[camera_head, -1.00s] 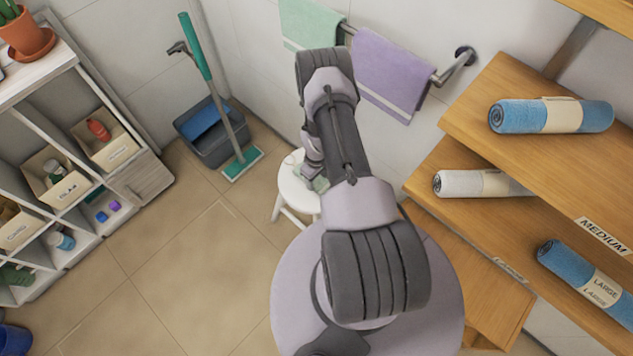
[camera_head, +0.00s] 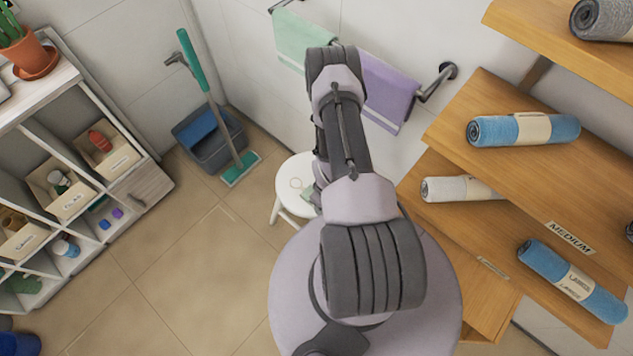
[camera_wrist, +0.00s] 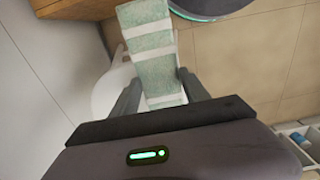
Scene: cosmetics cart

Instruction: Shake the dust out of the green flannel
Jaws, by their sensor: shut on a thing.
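The green flannel (camera_wrist: 153,55), pale green with white stripes, is between the fingers of my gripper (camera_wrist: 160,90) in the wrist view. My gripper is shut on it, and the cloth extends away beyond the fingertips. My arm hides most of the gripper there. I see no dust on the cloth.
A green towel (camera_head: 291,37) and a purple towel (camera_head: 390,88) hang on the wall rail. Wooden shelves with rolled towels (camera_head: 522,130) stand at the right. A mop and bucket (camera_head: 210,139) stand in the corner. A white shelf unit (camera_head: 145,188) is at the left. The floor between is clear.

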